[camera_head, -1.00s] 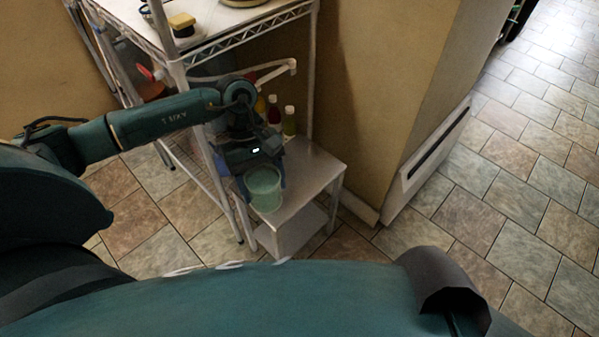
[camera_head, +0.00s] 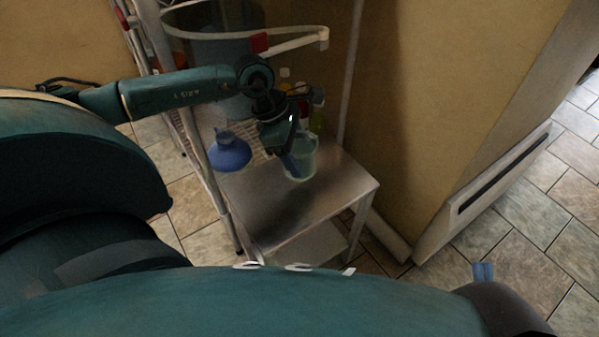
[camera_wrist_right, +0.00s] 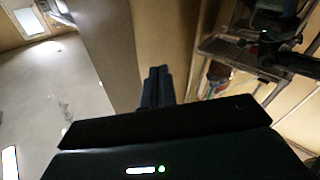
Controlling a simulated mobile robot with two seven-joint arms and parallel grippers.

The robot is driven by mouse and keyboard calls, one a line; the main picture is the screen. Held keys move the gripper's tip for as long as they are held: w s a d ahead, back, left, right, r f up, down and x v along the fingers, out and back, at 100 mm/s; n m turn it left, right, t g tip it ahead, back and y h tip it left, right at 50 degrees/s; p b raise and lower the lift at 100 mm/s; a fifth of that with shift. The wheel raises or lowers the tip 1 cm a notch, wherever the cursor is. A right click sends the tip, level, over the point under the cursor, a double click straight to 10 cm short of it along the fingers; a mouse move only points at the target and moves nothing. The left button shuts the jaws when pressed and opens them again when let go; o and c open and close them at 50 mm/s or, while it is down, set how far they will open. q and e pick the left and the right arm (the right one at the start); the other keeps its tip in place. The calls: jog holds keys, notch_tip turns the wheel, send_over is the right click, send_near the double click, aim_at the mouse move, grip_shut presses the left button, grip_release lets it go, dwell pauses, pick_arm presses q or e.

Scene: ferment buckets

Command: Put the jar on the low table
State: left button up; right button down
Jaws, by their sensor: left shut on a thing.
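The jar (camera_head: 304,160) is a pale green, see-through vessel in the head view, roughly upright at the back part of the low table. My left gripper (camera_head: 291,160) is shut on the jar and covers its left side. The low table (camera_head: 325,195) is a small metal stand with a bare top and a lower shelf. I cannot tell whether the jar's base touches the top. My right gripper (camera_wrist_right: 158,86) is shut and empty in the right wrist view, away from the table. Its tips also show at the lower right of the head view (camera_head: 483,272).
A blue funnel-shaped thing (camera_head: 230,152) is left of the low table, by the wire rack post (camera_head: 205,170). Several bottles (camera_head: 317,117) stand behind the jar. A tan wall (camera_head: 440,110) rises to the right. The front of the tabletop is clear.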

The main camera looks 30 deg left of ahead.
pick_arm(q)
notch_tip(320, 180, down, 5)
jog(key=shift+f+b, duration=0.15)
jog(key=shift+b, duration=0.65)
jog(key=shift+f, duration=0.1)
pick_arm(e)
jog(key=shift+a+y, duration=0.25)
jog(key=shift+y, duration=0.05)
pick_arm(q)
jog(key=shift+f, duration=0.1)
jog(key=o, duration=1.4)
jog(key=shift+c, duration=0.2)
pick_arm(e)
jog(key=shift+r, duration=0.1)
